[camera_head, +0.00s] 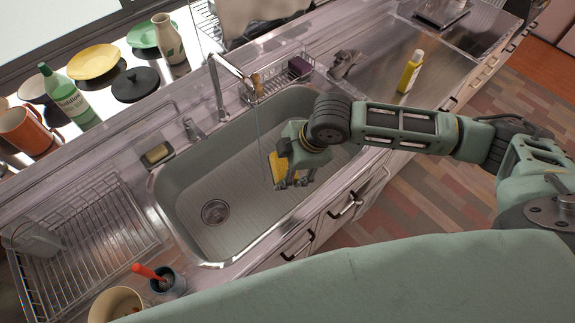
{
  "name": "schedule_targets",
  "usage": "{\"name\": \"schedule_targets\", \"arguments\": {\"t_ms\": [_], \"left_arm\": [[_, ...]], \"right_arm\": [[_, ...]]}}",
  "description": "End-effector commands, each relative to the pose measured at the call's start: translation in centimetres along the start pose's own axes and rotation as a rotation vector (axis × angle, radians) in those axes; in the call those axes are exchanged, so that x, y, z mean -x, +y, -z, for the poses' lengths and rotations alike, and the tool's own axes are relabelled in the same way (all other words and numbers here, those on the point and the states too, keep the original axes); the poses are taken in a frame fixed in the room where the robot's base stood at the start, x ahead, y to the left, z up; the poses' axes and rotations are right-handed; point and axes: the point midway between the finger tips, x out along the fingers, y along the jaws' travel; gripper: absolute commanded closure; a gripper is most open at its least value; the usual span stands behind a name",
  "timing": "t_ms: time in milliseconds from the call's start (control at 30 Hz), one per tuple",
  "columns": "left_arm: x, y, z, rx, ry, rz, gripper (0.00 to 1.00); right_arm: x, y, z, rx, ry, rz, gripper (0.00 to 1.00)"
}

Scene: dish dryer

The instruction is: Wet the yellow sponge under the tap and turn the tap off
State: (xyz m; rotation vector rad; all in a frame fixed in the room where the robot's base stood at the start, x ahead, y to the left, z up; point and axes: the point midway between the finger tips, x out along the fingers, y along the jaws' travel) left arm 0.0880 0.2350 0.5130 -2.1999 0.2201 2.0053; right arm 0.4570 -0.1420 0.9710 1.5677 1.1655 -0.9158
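The yellow sponge (277,168) is at my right gripper (292,181), which is over the sink basin (240,185). The gripper's fingers look closed around the sponge, and the gripper body partly hides it. The chrome tap (219,85) arches over the basin from its back edge. A thin stream of water (257,128) falls from its spout toward the sponge. A small chrome fitting (194,131), perhaps the tap's handle, stands on the sink's back rim left of the spout. My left gripper is out of view.
A wire drying rack (90,235) lies left of the sink, with a cup (125,303) and a small pot with a red-handled brush (168,281) nearby. Plates and bottles line the back ledge.

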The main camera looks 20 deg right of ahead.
Motion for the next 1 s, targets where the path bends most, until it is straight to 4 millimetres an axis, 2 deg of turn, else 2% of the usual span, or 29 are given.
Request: {"name": "schedule_targets", "arguments": {"t_ms": [33, 900, 1000], "left_arm": [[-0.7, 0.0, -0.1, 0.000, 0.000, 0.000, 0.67], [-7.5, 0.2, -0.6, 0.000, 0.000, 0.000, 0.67], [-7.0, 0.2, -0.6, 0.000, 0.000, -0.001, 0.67]], "right_arm": [[-0.5, 0.4, 0.0, 0.000, 0.001, -0.002, 0.58], [-4.7, 8.0, 1.1, -0.001, 0.001, -0.002, 0.58], [-4.8, 8.9, 1.4, -0.002, 0.001, 0.000, 0.58]]}}
